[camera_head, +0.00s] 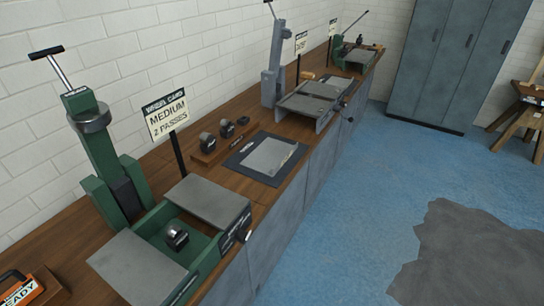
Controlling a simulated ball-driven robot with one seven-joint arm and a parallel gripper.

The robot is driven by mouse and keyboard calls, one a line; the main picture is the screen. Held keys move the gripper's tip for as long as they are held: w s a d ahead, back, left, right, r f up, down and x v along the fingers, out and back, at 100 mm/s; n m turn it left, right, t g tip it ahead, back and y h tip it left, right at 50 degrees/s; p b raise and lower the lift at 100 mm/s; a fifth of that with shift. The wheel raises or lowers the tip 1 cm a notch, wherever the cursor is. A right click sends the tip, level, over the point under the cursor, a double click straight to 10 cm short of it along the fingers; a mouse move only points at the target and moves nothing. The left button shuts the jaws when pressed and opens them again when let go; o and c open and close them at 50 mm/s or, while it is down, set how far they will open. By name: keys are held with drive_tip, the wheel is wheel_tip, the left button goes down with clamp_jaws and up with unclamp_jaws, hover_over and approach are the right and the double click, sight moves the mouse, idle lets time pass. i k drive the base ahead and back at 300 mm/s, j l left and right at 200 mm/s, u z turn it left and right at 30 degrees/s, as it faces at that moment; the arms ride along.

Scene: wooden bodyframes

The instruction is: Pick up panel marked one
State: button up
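No panel with a readable "one" shows in the camera_head view. A light grey sheet panel (269,156) lies flat on a dark mat (240,169) on the wooden counter, in the middle of the picture. It has a small mark near its right side, too small to read. Two flat grey plates, one (209,198) behind and one (136,267) in front, are on the green machine (108,165) at the left. I cannot tell whether these are loose panels. My gripper is not in view.
A "MEDIUM 2 PASSES" sign (167,114) stands behind the green machine. Small dark rollers (227,128) sit in a wooden rack by the wall. A grey machine (275,65) stands farther along the counter (75,245). Blue floor (345,215) lies open at right, with a grey patch (470,255).

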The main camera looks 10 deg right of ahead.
sight(269, 158)
drive_tip(key=i+l+u, duration=0.15)
drive_tip(key=i+l, duration=0.15)
drive_tip(key=i+l+u, duration=0.15)
drive_tip(key=l, duration=0.25)
drive_tip(key=i+l+u, duration=0.1)
drive_tip(key=i+l, duration=0.25)
drive_tip(key=i+l+u, duration=0.15)
drive_tip(key=l, duration=0.3)
drive_tip(key=i+j, duration=0.05)
